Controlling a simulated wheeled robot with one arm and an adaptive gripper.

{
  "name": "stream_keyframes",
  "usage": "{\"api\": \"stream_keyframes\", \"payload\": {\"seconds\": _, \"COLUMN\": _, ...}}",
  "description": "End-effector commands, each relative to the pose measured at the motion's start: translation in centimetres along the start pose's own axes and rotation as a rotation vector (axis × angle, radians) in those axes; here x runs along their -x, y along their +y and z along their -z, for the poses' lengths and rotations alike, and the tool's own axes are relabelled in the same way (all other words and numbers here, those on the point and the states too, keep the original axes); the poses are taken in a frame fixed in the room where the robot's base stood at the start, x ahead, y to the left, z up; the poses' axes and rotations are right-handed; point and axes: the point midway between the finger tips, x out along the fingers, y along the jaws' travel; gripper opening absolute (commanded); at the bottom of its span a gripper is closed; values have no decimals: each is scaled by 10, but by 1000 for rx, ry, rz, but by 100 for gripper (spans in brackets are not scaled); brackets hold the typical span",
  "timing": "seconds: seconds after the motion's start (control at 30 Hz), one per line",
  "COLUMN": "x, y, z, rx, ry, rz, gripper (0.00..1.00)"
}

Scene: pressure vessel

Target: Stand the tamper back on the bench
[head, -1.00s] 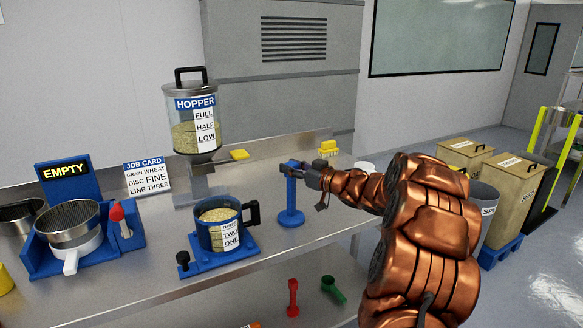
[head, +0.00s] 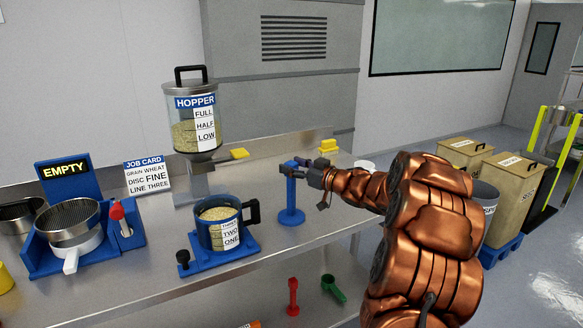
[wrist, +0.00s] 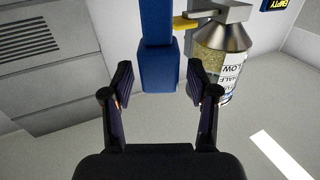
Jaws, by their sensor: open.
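The blue tamper (head: 291,195) stands upright on the steel bench (head: 345,190), its round base flat on the top, right of the blue-cradled cup. My gripper (head: 298,166) is at the tamper's top end, reaching in from the right. In the wrist view, which looks upside down, the tamper's blue top block (wrist: 158,68) lies between my two fingers (wrist: 160,74). A gap shows on both sides of the block, so the fingers are apart from it and open. In the head view my gripper hides part of the tamper's top.
The grain cup (head: 220,232) sits in a blue cradle to the left. The hopper (head: 197,118) stands behind it and also shows in the wrist view (wrist: 222,58). A sieve (head: 68,222) is at far left.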

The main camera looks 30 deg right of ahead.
Motion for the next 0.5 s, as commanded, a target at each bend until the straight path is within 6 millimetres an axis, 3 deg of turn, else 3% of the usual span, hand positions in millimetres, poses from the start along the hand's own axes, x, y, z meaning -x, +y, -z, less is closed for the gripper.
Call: {"api": "stream_keyframes", "payload": {"seconds": 0.5, "x": 74, "y": 2, "z": -2, "rx": -2, "ry": -3, "rz": -5, "gripper": 59}}
